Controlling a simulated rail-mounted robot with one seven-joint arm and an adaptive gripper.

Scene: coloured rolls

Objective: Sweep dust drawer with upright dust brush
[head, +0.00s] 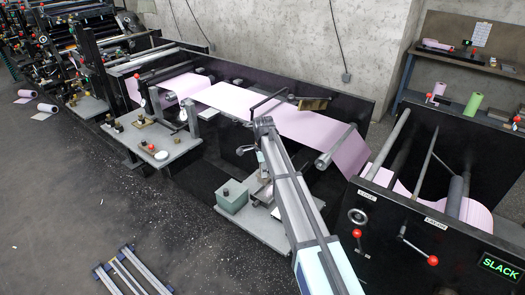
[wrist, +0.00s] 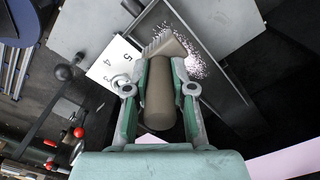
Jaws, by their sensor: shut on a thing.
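In the wrist view my gripper (wrist: 160,72) is shut on the thick brown handle of the dust brush (wrist: 158,98). The brush's pale bristled head (wrist: 163,44) points away from my palm, just beyond the fingertips. Right beside it, pale pinkish dust specks (wrist: 196,63) lie in the narrow dust drawer (wrist: 222,86), a dark tray with a grey rim. I cannot tell whether the bristles touch the drawer floor. In the head view my arm hides most of this spot, and the brush and drawer cannot be made out clearly.
Red knobs (wrist: 79,132) are lower left. In the head view, a green box (head: 232,196) sits on the grey platform (head: 255,233), and a pink web (head: 240,100) runs behind my arm.

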